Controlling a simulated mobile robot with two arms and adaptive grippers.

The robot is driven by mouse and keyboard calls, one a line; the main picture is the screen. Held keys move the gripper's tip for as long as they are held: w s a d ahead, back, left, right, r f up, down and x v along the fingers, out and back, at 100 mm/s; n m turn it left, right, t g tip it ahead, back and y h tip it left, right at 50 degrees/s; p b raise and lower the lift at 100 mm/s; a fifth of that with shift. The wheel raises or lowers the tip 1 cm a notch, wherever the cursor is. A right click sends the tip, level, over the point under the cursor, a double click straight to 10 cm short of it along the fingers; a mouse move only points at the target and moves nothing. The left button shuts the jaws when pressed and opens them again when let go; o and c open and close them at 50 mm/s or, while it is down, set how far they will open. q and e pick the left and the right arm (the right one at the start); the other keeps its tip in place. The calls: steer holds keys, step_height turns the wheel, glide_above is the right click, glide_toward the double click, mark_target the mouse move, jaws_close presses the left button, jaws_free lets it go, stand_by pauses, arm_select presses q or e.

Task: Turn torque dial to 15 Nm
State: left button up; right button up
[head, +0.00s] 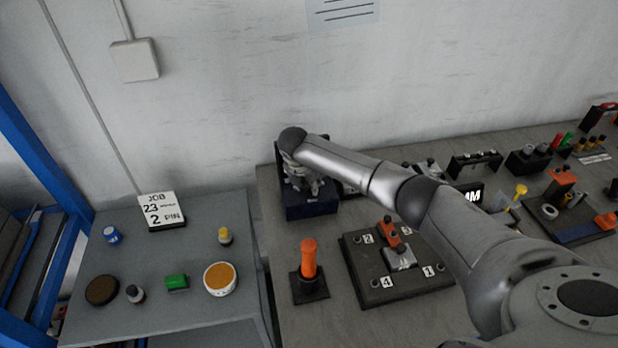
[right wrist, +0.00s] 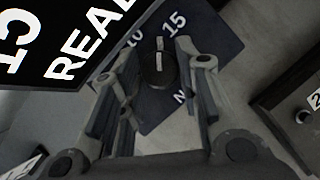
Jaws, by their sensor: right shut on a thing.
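The torque dial (right wrist: 160,70) is a small black knob with a pale pointer line, on a dark blue panel printed with "10" and "15" in the right wrist view. The line points up the picture, roughly between the two numbers; I cannot tell its exact setting. My right gripper (right wrist: 158,58) has a finger on each side of the knob and is shut on it. In the head view my right gripper (head: 303,184) is over the dark blue box (head: 311,211), and hides the dial there. My left gripper is not in view.
A black display (right wrist: 72,40) with large white letters, partly cut off, stands beside the dial panel. An orange-handled tool (head: 309,260) stands in front of the box. A numbered fixture plate (head: 360,290) lies under my right arm. A job card (head: 161,210) stands on the left table.

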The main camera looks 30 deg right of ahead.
steer(key=shift+w+m+g+h, duration=0.15)
steer(key=shift+m+g+h, duration=0.35)
steer(key=shift+m, duration=1.2)
steer(key=shift+r, duration=0.1)
steer(key=o, duration=1)
steer(key=shift+a, duration=0.1)
steer(key=v, duration=1.2)
steer(key=shift+w, duration=0.15)
